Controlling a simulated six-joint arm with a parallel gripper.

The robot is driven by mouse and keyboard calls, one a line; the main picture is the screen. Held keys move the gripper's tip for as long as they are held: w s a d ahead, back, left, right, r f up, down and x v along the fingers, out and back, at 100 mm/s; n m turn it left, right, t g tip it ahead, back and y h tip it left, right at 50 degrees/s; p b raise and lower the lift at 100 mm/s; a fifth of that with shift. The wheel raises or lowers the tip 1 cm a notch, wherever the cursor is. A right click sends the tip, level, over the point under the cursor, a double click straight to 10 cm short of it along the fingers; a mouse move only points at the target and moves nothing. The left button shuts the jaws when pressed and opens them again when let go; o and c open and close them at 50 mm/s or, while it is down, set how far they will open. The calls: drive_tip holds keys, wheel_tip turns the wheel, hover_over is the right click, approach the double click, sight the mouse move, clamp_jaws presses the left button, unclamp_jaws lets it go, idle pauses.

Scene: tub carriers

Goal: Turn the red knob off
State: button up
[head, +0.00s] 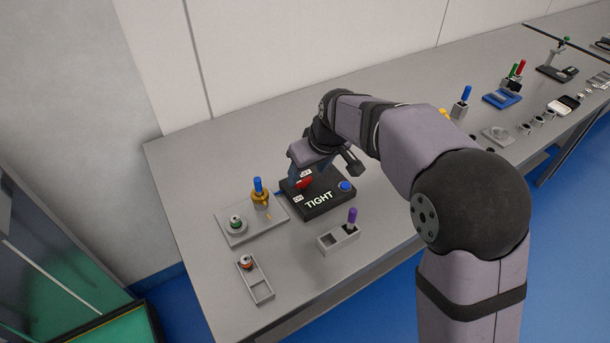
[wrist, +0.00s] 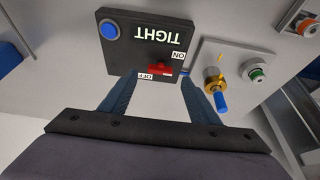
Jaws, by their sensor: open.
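The red knob (wrist: 160,68) sits on a black box (wrist: 112,60) marked TIGHT, between a white ON label (wrist: 179,55) and a white OFF label (wrist: 146,77). I cannot tell which label the knob points to. My gripper (wrist: 160,84) is open, with its two blue fingers apart on either side of the knob in the wrist view. I see no finger touching it. In the head view the red knob (head: 304,184) is partly hidden by my gripper, which is low over the box's back edge.
A blue button (head: 345,186) is on the same box. A grey plate (head: 233,233) with a brass fitting and blue-handled tool (head: 258,186) stands close left. A holder with a purple tool (head: 352,215) is in front. Several other items line the bench to the right.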

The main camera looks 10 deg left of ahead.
sight(304, 180)
drive_tip(key=shift+x, duration=1.9)
drive_tip(key=shift+p, duration=0.3)
drive_tip(key=c, duration=1.1)
